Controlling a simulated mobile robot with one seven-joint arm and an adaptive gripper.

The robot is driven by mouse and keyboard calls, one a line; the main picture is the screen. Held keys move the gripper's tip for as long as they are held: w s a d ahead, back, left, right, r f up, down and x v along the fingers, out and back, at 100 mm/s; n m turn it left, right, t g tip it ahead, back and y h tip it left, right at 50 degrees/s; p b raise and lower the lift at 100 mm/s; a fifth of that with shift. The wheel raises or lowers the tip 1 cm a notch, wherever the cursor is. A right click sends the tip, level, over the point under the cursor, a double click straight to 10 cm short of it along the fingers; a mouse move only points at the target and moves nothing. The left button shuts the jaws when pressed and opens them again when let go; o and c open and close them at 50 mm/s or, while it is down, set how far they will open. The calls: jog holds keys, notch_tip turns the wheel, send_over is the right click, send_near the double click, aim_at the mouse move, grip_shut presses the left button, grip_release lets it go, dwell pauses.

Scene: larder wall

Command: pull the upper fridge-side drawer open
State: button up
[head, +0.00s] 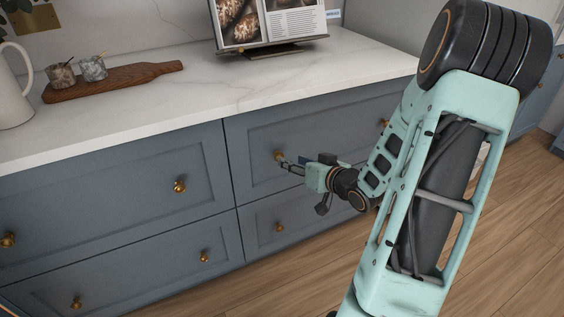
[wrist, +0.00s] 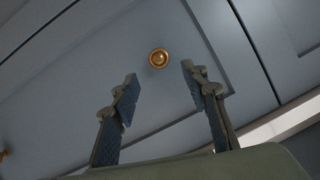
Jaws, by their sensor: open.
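The upper right drawer (head: 325,130) is a blue-grey panelled front, and it looks closed. It has a round brass left knob (head: 278,156) and a right knob (head: 384,123), partly behind my arm. My gripper (head: 291,165) is just in front of the left knob. In the wrist view, my gripper (wrist: 160,76) is open and empty. A brass knob (wrist: 158,58) shows just beyond and between the fingertips, apart from both. No fridge is in view, so I cannot tell which drawer is on its side.
The upper left drawer (head: 110,185) and the lower drawers, such as the lower right one (head: 300,208), look closed. The marble counter (head: 215,85) above holds a cookbook on a stand (head: 270,25), a wooden board (head: 125,78) with small pots, and a white jug (head: 12,90). The wooden floor (head: 290,285) in front looks clear.

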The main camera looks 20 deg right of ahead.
jog(key=d+b+x, duration=0.1)
jog(key=b+x, duration=0.1)
jog(key=x, duration=0.5)
jog(key=shift+a, duration=0.5)
jog(key=shift+w, duration=0.15)
grip_shut()
